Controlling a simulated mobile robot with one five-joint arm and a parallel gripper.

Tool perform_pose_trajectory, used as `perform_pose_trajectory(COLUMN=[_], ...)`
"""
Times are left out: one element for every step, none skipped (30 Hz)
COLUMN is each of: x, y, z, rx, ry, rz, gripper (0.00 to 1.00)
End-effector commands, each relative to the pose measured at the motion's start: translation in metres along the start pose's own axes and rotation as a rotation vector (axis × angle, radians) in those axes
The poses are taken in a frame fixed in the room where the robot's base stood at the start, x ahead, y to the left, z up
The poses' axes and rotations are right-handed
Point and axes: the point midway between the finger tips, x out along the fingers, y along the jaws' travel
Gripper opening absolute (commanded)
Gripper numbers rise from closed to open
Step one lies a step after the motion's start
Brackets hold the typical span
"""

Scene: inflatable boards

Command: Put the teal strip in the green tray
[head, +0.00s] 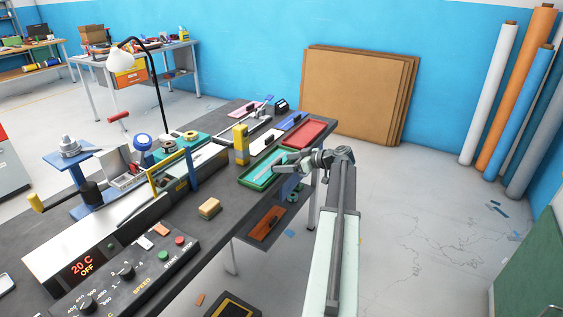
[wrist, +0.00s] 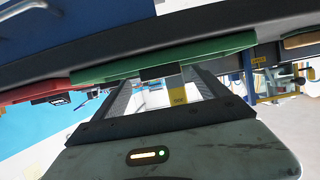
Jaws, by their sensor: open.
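The green tray (head: 246,182) lies on the dark bench near its right edge, in front of the red tray. A pale strip-like shape shows inside it, but I cannot tell whether it is the teal strip or part of my gripper. My gripper (head: 284,162) is at the right edge of the green tray, reaching in from the right. In the wrist view, which looks tilted, the open jaws (wrist: 163,86) have the green tray's edge (wrist: 200,53) across their tips. A dark block and something yellow show between the fingers. I cannot make out the teal strip for sure.
The red tray (head: 304,133) stands just behind the green one. A yellow block (head: 241,145) stands upright to the left. A sponge-like block (head: 209,208) and a control panel (head: 125,270) lie nearer. A lower shelf holds an orange-brown item (head: 266,228). The floor at right is mostly clear.

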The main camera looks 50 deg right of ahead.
Motion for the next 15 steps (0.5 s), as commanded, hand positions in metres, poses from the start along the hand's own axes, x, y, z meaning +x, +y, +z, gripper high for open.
perform_pose_trajectory(x=[-0.017, -0.025, -0.035, -0.043, -0.050, -0.059, -0.066, -0.071, -0.077, -0.082, -0.085, -0.089, -0.091, -0.092, -0.093], y=[0.000, 0.000, -0.001, -0.001, 0.000, -0.001, 0.000, 0.000, 0.000, 0.000, 0.000, 0.000, 0.000, 0.000, 0.000], z=[-0.005, -0.005, -0.005, -0.005, -0.005, -0.005, -0.004, -0.004, -0.004, -0.003, -0.003, -0.002, -0.002, -0.002, -0.001], rx=[0.002, 0.002, 0.003, 0.003, 0.002, 0.002, 0.002, 0.002, 0.002, 0.002, 0.002, 0.002, 0.002, 0.002, 0.002], ry=[0.000, 0.000, 0.000, 0.000, 0.000, 0.000, 0.000, 0.001, 0.000, 0.000, 0.000, 0.000, 0.000, 0.000, 0.000], rz=[0.004, 0.004, 0.003, 0.004, 0.004, 0.002, 0.003, 0.003, 0.002, 0.002, 0.001, 0.002, 0.001, 0.001, 0.001], gripper=[0.85, 0.85, 0.85, 0.85, 0.85, 0.85, 0.85, 0.85, 0.85, 0.85, 0.85, 0.85, 0.85, 0.85, 0.85])
